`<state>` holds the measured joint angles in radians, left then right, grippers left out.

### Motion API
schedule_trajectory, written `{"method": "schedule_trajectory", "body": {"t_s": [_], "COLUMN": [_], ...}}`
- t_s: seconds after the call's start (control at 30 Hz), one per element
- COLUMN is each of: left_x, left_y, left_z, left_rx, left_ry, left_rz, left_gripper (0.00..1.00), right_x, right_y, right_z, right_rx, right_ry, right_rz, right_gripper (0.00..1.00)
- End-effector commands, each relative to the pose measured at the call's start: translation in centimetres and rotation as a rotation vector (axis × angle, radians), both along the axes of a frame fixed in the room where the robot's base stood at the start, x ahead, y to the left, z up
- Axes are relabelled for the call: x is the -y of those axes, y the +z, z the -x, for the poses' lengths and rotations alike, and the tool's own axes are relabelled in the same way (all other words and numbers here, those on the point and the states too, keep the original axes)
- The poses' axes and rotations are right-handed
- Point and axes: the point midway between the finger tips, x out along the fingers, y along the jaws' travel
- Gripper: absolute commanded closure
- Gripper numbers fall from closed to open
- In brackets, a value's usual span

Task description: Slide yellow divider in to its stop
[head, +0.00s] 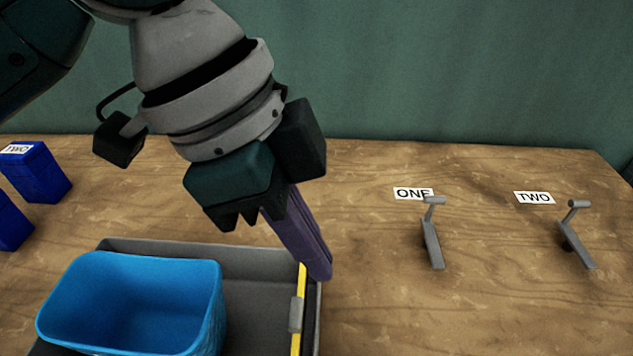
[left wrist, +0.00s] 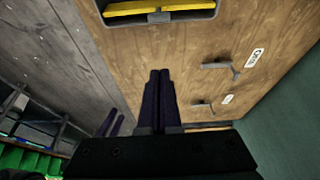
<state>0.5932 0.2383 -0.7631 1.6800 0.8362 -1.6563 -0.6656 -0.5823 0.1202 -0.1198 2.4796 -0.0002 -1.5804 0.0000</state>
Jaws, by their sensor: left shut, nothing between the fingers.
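The yellow divider (head: 301,284) is a thin upright plate along the right side of a dark grey tray (head: 262,262). It has a grey handle (head: 296,314) on it. In the left wrist view the divider (left wrist: 160,6) shows at the top edge, partly cut off. My left gripper (head: 320,272) is shut and empty, its purple fingers slanting down by the tray's right wall, close to the divider. I cannot tell whether they touch. Its fingers (left wrist: 160,78) also show closed together over the wood. Purple bars (left wrist: 113,124), apparently my right gripper's fingers, show small and dark.
A blue bin (head: 130,300) stands in the tray, left of the divider. Grey levers marked ONE (head: 432,243) and TWO (head: 576,240) stand on the table (head: 480,310) at the right. Blue blocks (head: 37,172) stand at the far left. The wood between tray and levers is clear.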

Motion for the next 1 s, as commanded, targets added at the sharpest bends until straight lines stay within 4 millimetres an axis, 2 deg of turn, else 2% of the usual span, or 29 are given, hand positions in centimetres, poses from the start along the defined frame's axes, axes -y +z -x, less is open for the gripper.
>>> {"method": "schedule_trajectory", "body": {"t_s": [0.37,0.53,0.67,1.0], "left_x": [-0.1,0.2,0.8,3.3], "left_y": [0.2,-0.5,-2.3,-9.2], "left_z": [-0.2,-0.2,-0.1,-0.2], "left_rx": [0.001,-0.001,-0.004,-0.003], "left_ry": [-0.018,-0.017,-0.016,-0.015], "left_rz": [-0.008,-0.007,-0.008,-0.008], "left_gripper": [1.0,1.0,1.0,1.0], "right_x": [0.0,0.0,0.0,0.0], "right_y": [0.0,0.0,-0.1,-1.1], "right_z": [0.0,0.0,-0.1,-0.1], "right_rx": [0.001,0.001,0.002,0.003], "right_ry": [0.0,0.0,0.0,0.0], "right_rz": [0.0,0.0,0.0,0.0], "right_gripper": [0.64,0.64,0.64,0.64]}}
